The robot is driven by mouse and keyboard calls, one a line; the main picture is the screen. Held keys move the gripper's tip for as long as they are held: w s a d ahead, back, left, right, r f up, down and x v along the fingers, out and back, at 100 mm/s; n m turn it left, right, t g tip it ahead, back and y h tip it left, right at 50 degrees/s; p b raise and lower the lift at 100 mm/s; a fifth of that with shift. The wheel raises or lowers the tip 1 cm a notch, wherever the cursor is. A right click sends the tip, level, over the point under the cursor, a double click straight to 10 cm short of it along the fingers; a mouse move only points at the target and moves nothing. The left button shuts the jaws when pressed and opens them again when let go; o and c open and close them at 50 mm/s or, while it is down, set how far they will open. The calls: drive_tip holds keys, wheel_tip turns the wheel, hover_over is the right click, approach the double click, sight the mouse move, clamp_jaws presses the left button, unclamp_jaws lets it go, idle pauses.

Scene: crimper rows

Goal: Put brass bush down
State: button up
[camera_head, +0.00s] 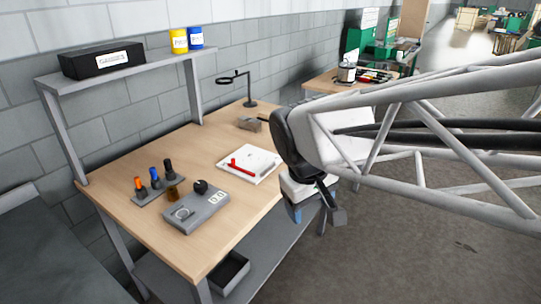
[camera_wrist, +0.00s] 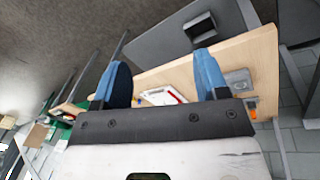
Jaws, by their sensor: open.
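My gripper (camera_head: 308,212) hangs beyond the bench's right front edge, well apart from the bush. Its blue fingers also show in the wrist view, where my gripper (camera_wrist: 164,78) is open with nothing between them. I cannot make out the bush in the wrist view.
A white tray with a red-handled tool (camera_head: 243,165) lies mid-bench. A black ring stand (camera_head: 249,88) and a small grey block (camera_head: 249,123) are behind it. A shelf holds a black box (camera_head: 103,60) and two tins. The front bench top (camera_head: 220,245) is clear.

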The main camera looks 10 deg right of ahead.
drive_tip(key=s+d+f+m+t+y, duration=0.1)
drive_tip(key=s+d+m, duration=0.1)
drive_tip(key=s, duration=0.6)
drive_tip(key=shift+m+y, duration=0.4)
drive_tip(key=shift+m, duration=0.5)
drive_tip(key=shift+f, duration=0.1)
